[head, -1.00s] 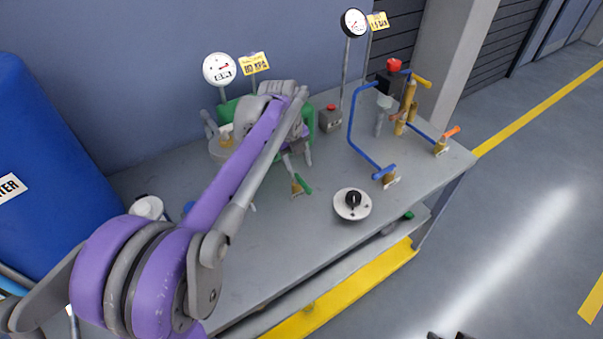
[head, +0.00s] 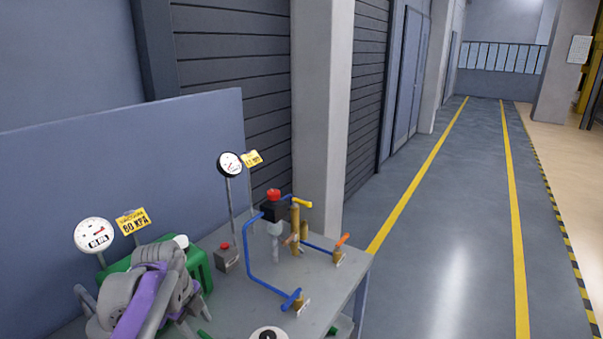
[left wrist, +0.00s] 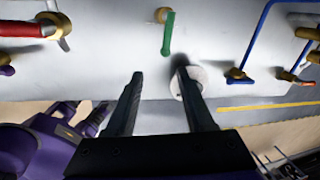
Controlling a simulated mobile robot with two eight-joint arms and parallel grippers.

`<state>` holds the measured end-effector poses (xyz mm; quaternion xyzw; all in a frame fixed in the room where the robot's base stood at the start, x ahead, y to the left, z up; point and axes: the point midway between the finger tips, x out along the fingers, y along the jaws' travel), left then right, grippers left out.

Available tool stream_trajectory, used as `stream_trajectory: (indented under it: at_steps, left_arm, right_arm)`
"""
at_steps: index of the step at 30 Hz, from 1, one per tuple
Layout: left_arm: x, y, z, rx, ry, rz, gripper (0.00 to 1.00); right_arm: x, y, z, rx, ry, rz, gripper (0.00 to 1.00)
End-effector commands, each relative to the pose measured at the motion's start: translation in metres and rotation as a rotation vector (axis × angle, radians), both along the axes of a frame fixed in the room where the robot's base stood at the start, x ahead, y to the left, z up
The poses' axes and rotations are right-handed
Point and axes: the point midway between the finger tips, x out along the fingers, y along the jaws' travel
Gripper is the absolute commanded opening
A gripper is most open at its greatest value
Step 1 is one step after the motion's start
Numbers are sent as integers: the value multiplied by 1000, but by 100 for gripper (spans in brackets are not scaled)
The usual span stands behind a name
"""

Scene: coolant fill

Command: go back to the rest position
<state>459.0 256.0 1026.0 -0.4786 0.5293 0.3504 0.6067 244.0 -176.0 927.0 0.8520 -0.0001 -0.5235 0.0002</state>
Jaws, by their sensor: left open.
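My left gripper (left wrist: 158,82) is open in the left wrist view, with nothing between its two dark fingers. The fingers point at the grey bench top (left wrist: 120,78). A green-handled valve (left wrist: 168,34) lies beyond the fingertips, and a white round disc (left wrist: 196,80) is partly covered by the right-hand finger. In the head view my left arm's purple and grey links fill the lower left, and its gripper cannot be made out. My right gripper is in neither view.
The bench (head: 320,285) carries blue pipework (head: 249,262), a red-topped black part (head: 273,207), a small grey box with a red button (head: 228,258), a green container (head: 196,268) and two gauges (head: 94,234) (head: 230,164). Clear floor (head: 440,240) lies to the right.

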Motion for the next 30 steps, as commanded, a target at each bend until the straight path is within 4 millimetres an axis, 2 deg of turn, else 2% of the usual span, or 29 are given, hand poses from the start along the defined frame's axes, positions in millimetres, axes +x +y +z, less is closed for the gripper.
stream_trajectory:
  at_steps: [3, 11, 21, 25, 30]
  left_arm:
    - [-29, -17, -3, -32, -14, 226, 53]
    - [-92, -45, -21, -143, -57, 758, 53]
    - [-175, -70, -66, -378, -107, 1420, 53]
    - [-197, -76, -83, -469, -113, 1614, 53]
    - [-213, -78, -97, -542, -113, 1757, 53]
  right_arm:
    - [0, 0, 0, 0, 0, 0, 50]
    - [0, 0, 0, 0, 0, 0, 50]
    - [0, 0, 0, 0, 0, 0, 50]
    - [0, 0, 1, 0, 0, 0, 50]
    - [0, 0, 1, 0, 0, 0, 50]
